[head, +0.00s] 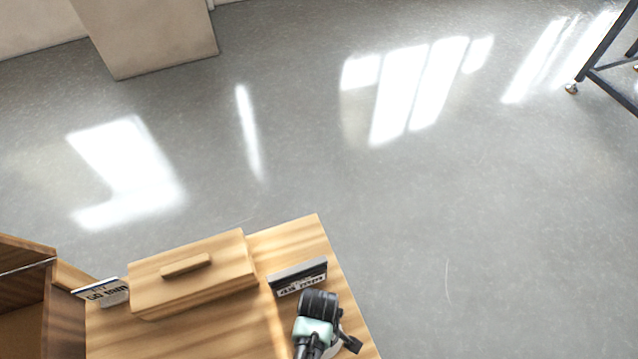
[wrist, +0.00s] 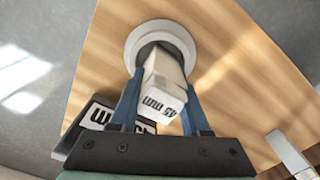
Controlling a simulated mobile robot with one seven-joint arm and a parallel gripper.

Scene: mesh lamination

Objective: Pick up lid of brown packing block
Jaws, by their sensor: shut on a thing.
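The brown wooden packing block (head: 150,300) stands on the wooden table in the head view. Its lid carries a bar handle (head: 186,265) on top. My gripper (wrist: 161,82) is at the table's right part, apart from the lid. Its blue fingers are shut on a white piece (wrist: 165,68) labelled "45 mm" in the wrist view. The piece is over a white round holder (wrist: 134,38) with a dark opening; whether it still sits inside is unclear. In the head view my own arm hides the piece.
A "45 mm" sign (head: 298,278) stands right of the block, close to my arm, and a "50 mm" sign (head: 105,292) stands left. A dark brown wooden box (head: 28,285) is at the left edge. Bare table top (head: 295,237) shows behind the "45 mm" sign; open floor lies beyond.

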